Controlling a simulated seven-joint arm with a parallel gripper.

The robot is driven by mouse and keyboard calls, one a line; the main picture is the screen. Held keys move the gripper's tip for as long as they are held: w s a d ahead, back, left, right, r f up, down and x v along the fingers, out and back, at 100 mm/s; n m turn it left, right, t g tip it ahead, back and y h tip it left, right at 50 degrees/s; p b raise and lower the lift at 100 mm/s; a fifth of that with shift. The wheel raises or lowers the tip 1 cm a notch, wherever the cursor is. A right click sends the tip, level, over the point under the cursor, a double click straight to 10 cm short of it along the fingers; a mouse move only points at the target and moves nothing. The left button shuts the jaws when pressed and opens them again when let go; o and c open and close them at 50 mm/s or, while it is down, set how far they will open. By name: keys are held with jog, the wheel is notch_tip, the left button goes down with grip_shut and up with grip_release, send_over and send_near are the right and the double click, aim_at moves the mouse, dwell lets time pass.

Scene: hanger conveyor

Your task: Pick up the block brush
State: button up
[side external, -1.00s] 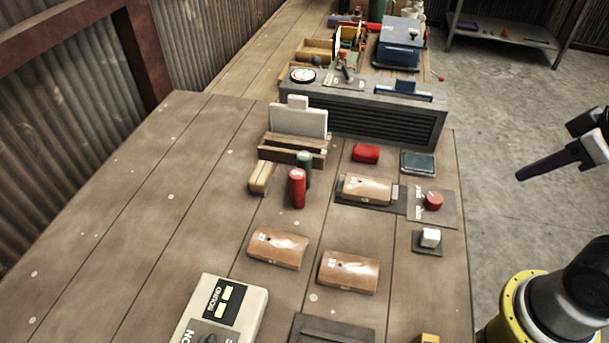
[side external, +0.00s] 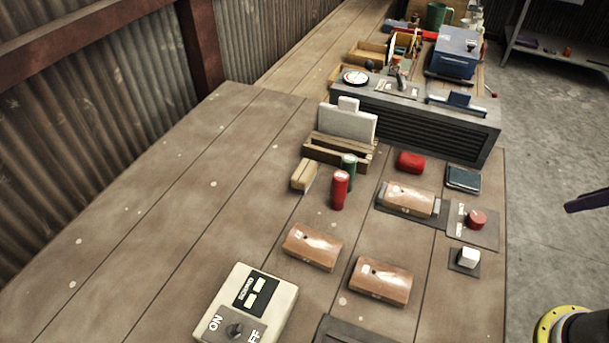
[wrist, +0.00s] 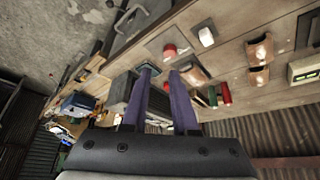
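A small tan wooden block with a paler lower part, which looks like the block brush (side external: 304,176), lies on the wooden table in the side view. It is left of the red cylinder (side external: 340,189) and in front of the wooden holder (side external: 340,152) with white boards. I cannot pick it out clearly in the wrist view. My gripper (wrist: 161,72) has two purple fingers, apart with nothing between them. In the side view only part of a purple finger shows at the right edge, past the table and far from the brush.
A green cylinder (side external: 348,166) stands behind the red one. Curved copper-coloured pieces (side external: 312,246), a red button (side external: 476,219), a white switch (side external: 468,258) and an ON/OFF box (side external: 246,303) are nearby. A long dark slatted unit (side external: 415,122) stands behind. The left of the table is clear.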

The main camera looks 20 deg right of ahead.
jog(key=o, duration=1.1)
jog(key=w+a+r+n+t+y, duration=0.1)
jog(key=w+a+r+n, duration=0.15)
jog(key=w+r, duration=0.4)
jog(key=w+a+r+n+y, duration=0.1)
jog(key=w+a+r+n, duration=0.2)
jog(key=w, duration=0.7)
jog(key=n+g+y, duration=0.1)
jog(key=n+g, duration=0.2)
jog(key=n, duration=0.1)
send_over(305, 169)
jog(key=s+d, duration=0.1)
jog(key=s, duration=0.1)
jog(key=shift+m, duration=0.25)
jog(key=f, duration=1.9)
jog(key=shift+d, duration=0.2)
jog(key=shift+x, duration=3.25)
